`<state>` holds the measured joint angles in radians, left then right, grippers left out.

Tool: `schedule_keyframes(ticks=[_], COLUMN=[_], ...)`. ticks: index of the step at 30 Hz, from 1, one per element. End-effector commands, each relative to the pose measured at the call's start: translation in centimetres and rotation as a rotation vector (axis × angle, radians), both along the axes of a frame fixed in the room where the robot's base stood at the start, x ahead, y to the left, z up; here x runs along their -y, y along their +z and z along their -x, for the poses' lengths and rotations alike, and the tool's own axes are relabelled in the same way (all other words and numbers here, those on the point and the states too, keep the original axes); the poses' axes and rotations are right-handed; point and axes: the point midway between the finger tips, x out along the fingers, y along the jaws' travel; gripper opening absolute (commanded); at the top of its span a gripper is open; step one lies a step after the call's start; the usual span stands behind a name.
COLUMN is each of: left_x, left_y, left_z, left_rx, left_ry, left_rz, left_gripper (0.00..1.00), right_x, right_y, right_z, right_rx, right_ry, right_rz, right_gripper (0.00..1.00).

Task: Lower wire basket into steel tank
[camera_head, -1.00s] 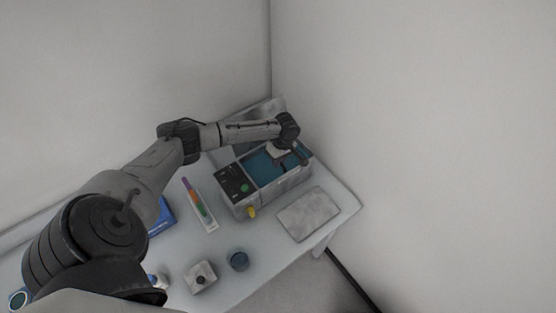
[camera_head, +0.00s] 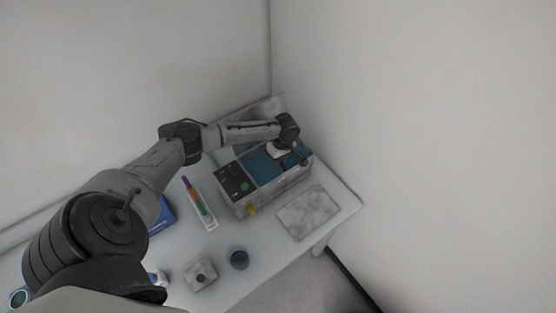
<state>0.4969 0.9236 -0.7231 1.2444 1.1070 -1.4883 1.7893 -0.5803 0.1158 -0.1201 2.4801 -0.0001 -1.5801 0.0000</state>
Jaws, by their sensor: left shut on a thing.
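The steel tank (camera_head: 273,191) is a grey box on the table, with a dark control panel (camera_head: 235,181) at its left and blue liquid (camera_head: 264,167) in its open basin. My left gripper (camera_head: 297,155) is over the right part of the basin, small and partly hidden by its own wrist. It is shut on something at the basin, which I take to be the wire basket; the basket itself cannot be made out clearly. My right gripper is not in view.
A grey flat slab (camera_head: 308,212) lies right of the tank. A strip with coloured bands (camera_head: 198,203), a dark blue cup (camera_head: 239,258) and a small grey block (camera_head: 200,274) stand in front. A blue box (camera_head: 163,216) is partly behind my arm. Walls close off the back and right.

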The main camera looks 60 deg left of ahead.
Motion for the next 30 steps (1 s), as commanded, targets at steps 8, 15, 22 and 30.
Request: schedule_keyframes(ticks=[8,15,22,30], left_x=[0.0,0.0,0.0,0.0], left_y=[-0.2,-0.2,-0.2,0.9], left_z=[0.0,0.0,0.0,0.0], left_rx=[0.001,0.0,-0.001,0.0], left_ry=[0.001,0.001,0.0,0.001], left_rz=[0.0,0.0,0.0,0.0], left_gripper=[0.22,0.42,0.42,0.42], right_x=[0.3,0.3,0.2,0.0], right_y=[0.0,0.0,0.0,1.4], right_z=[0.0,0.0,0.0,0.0], right_rx=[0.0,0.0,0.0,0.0], right_ry=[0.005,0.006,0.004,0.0], right_rz=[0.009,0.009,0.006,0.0], right_gripper=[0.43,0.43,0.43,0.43])
